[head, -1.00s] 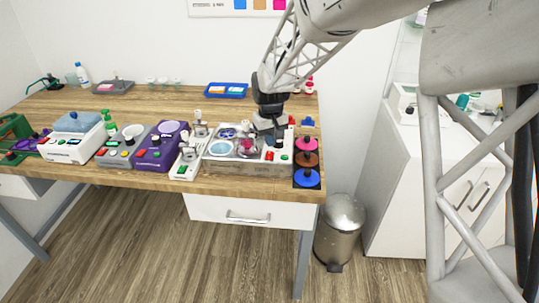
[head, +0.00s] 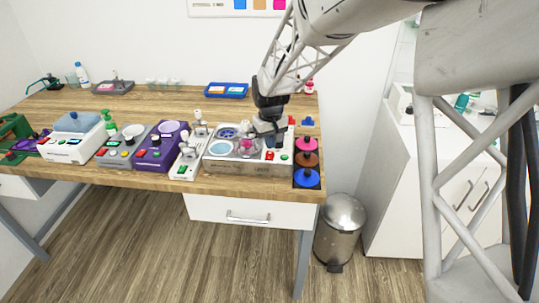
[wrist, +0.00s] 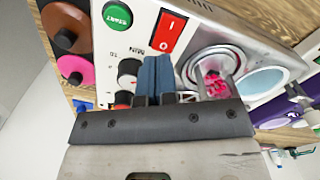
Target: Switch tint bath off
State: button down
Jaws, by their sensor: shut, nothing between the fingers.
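The machine under my gripper, which I take as the tint bath (head: 240,168), is a light metal unit at the table's front right with round wells. Its red rocker switch (wrist: 170,32), marked I and O, shows in the wrist view beside a green START button (wrist: 117,14). A dial (wrist: 127,71) marked MIN lies to the left of my fingers. In the head view the red switch (head: 270,155) is small and its position is unclear. My gripper (wrist: 155,62) is shut and empty, with its blue fingertips over the panel just below the switch; contact cannot be told.
A clear vessel with pink contents (wrist: 213,82) stands right of my fingers. Pink, brown and blue knobbed discs (head: 306,161) lie at the table's right end. Other devices, including a purple one (head: 160,148), stand to the left. A bin (head: 340,230) is on the floor.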

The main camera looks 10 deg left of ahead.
aim_at(270, 153)
jog(key=shift+f, duration=0.85)
dwell(0.7)
jog(key=shift+r, duration=0.15)
notch_tip(270, 153, up, 7)
dwell(1.2)
dwell(0.5)
